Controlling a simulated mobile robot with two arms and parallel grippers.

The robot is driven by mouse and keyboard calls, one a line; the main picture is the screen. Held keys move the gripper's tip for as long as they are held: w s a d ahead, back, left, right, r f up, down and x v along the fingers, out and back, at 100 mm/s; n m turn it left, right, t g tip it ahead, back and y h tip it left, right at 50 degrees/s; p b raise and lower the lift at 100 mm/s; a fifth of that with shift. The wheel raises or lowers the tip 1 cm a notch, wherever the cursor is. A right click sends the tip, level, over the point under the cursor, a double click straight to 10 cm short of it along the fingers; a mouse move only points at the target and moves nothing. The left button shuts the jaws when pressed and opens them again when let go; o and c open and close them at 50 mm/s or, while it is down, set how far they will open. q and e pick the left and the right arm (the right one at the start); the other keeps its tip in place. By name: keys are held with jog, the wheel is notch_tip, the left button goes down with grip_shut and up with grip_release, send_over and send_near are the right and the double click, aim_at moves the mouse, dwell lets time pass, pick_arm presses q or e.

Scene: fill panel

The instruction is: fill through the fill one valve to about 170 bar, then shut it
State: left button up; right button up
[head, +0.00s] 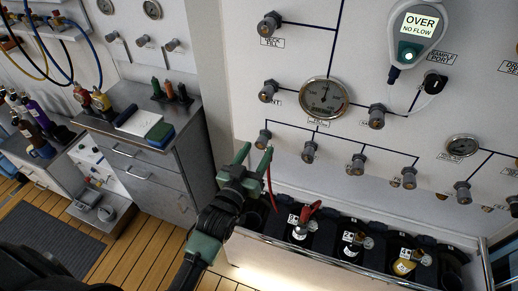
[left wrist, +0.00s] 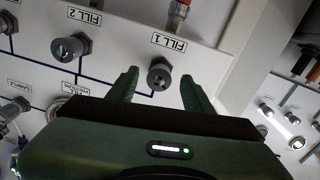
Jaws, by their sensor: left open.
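The fill one valve (head: 263,138) is a small grey knob at the left end of the panel's lower row. In the left wrist view the knob (left wrist: 160,74) shows beside an upside-down FILL 1 label (left wrist: 170,42). My left gripper (head: 254,156) is open just in front of the valve. In the left wrist view its fingers stand on either side of the knob, with visible gaps and no grip. The round pressure gauge (head: 324,98) is above and right of the valve; its reading is too small to tell. My right gripper is not in view.
The FILL 2 valve (left wrist: 70,48) is close beside. A red hose (head: 271,185) hangs below the valve. A panel device (head: 418,20) reads OVER, NO FLOW. A grey cabinet (head: 145,165) stands left.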

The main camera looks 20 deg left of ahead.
pick_arm(q)
jog(key=s, duration=0.2)
jog(key=s+b, duration=0.1)
jog(key=s, duration=0.3)
jog(key=shift+a, duration=0.25)
dwell(1.6)
